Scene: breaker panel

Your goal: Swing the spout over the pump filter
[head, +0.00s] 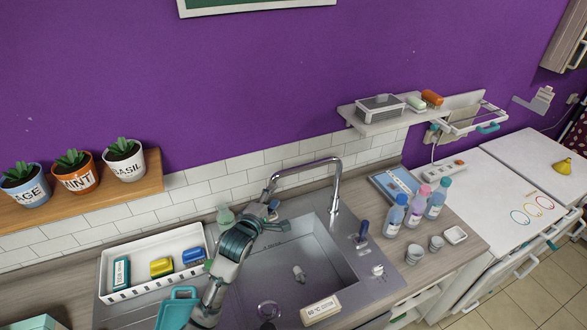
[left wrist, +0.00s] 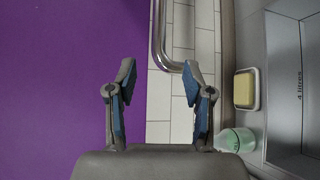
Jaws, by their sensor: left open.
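The chrome spout (head: 302,165) arches left from its upright post (head: 335,195) behind the sink. Its bent tube also shows in the left wrist view (left wrist: 158,40), just ahead of my fingers. My left gripper (head: 268,208) is open and empty near the spout's left, downturned end; its spread fingers show in the left wrist view (left wrist: 158,88). The tube lies between the finger lines but beyond the tips, apart from them. A small grey fitting (head: 299,273) stands in the sink basin; I cannot tell whether it is the pump filter. My right gripper is not in view.
The steel sink (head: 340,282) has a white rack (head: 110,290) with several items on its left. A green bottle (head: 225,215) stands behind my left arm. Several capped bottles (head: 395,215) stand right of the sink. The tiled wall (head: 235,180) is close behind.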

